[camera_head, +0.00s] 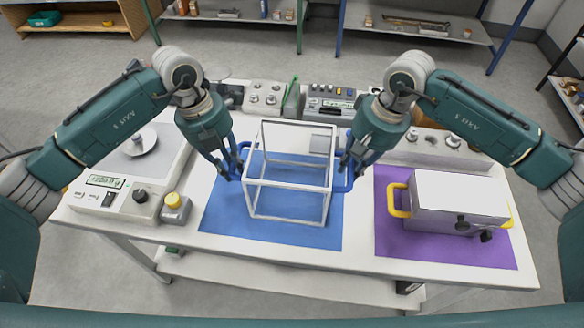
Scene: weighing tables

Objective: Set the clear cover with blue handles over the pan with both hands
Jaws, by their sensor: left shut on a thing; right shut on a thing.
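The clear cover (290,181) is a see-through box with white edges, at the middle of the table over a blue mat (225,218). I cannot tell whether it rests on the mat or hangs just above it. My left gripper (232,168) is shut on its left blue handle. My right gripper (350,167) is shut on its right blue handle (341,187). The cover looks level and empty. At the left, a scale (112,190) has a grey pan (128,161) with a small round metal object (138,146) on it, partly behind my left arm.
A grey-white box with yellow handles (455,198) stands on a purple mat (400,243) at the right. A yellow-topped button box (175,207) sits between scale and blue mat. Instruments and small weights (265,92) line the table's back.

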